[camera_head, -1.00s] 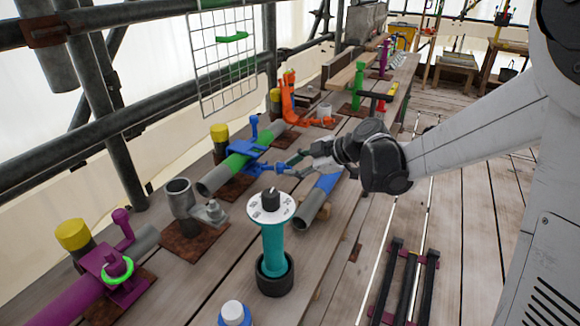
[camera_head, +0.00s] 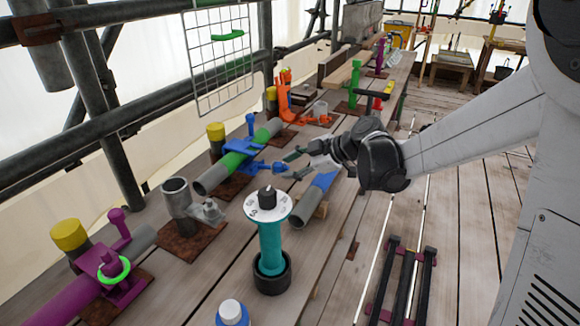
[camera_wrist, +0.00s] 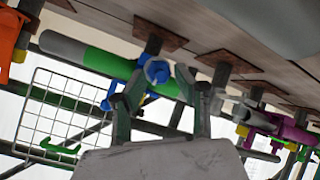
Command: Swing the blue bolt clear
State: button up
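The blue bolt (camera_head: 268,167) sticks out from a blue clamp (camera_head: 240,148) that sits around a grey tube with a green band (camera_head: 228,165). It points right, toward my gripper (camera_head: 289,166). The two fingers of my gripper are apart, just at the bolt's outer end. In the wrist view, the bolt's round blue end (camera_wrist: 157,70) shows between the open fingertips (camera_wrist: 159,74). I cannot tell whether either finger touches it. The far side of the clamp is partly hidden.
A grey tube with a blue band (camera_head: 318,188) lies just right, below my gripper. A teal post with a white dial (camera_head: 270,240) stands in front. An orange clamp (camera_head: 292,105) is behind, and a purple clamp (camera_head: 110,270) is front left. A wire grid (camera_head: 222,60) hangs behind.

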jog(key=v, duration=1.1)
jog(key=shift+s+d+r, duration=0.2)
jog(key=shift+d+r, duration=0.05)
jog(key=s+d+f+m+h, duration=0.1)
jog(key=s+d+m+h, duration=0.1)
jog(key=s+m, duration=0.4)
jog(key=s+d+f+m+t+h, duration=0.1)
jog(key=s+m+h, duration=0.3)
jog(key=s, duration=0.6)
jog(key=s+d+f+m+h, duration=0.1)
jog(key=s+d+m+h, duration=0.1)
jog(key=s+m, duration=0.6)
jog(key=shift+d+h, duration=0.3)
jog(key=shift+h, duration=0.5)
